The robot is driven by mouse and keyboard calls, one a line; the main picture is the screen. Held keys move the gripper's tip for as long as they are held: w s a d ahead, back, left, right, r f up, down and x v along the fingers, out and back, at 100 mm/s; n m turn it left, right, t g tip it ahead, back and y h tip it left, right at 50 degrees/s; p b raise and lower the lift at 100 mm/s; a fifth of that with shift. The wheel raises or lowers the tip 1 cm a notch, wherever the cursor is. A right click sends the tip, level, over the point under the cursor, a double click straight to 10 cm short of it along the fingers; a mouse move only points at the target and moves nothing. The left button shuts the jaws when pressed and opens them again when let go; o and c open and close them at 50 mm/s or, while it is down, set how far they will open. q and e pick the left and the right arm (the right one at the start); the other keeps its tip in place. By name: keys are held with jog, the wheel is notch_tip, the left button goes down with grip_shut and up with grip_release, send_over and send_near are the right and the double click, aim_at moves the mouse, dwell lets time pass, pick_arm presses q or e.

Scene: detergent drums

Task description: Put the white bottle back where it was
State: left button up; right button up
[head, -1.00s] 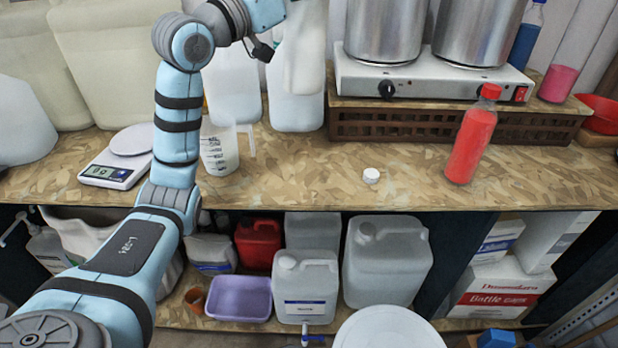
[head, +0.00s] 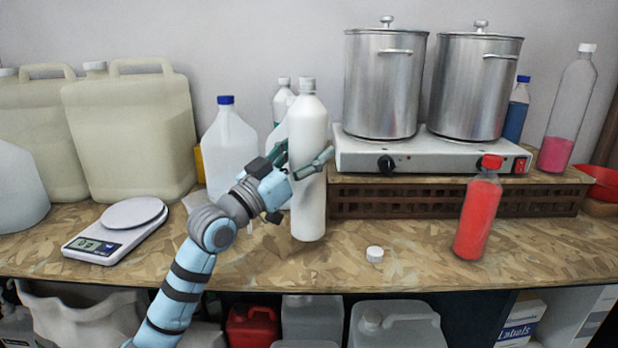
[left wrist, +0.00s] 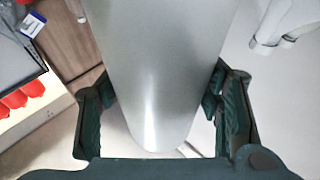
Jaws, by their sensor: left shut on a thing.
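The white bottle (head: 309,190) is plain white with a white cap and is upright at the middle of the head view. My left gripper (head: 301,163) is shut on its upper body, with one finger on each side. The bottle's base is over or on the counter, left of the small white cap; I cannot tell whether it touches. In the left wrist view the bottle (left wrist: 165,70) fills the middle, between the two dark green fingers. My right gripper is not in view.
A clear jug with a blue cap (head: 229,150) and smaller white bottles stand behind. A digital scale (head: 118,228) is at left. A red bottle (head: 476,215) and a loose white cap (head: 375,254) are at right. A hot plate (head: 432,153) bears two steel pots.

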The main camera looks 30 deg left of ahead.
pick_arm(q)
notch_tip(320, 180, down, 4)
jog(key=shift+r+b, duration=0.1)
jog(key=shift+b, duration=0.4)
jog(key=shift+f, duration=0.2)
jog(key=o, duration=1.7)
jog(key=shift+s, duration=0.1)
jog(key=shift+c, duration=0.2)
jog(key=p+v, duration=1.2)
jog(key=p, duration=0.4)
jog(key=shift+r, duration=0.15)
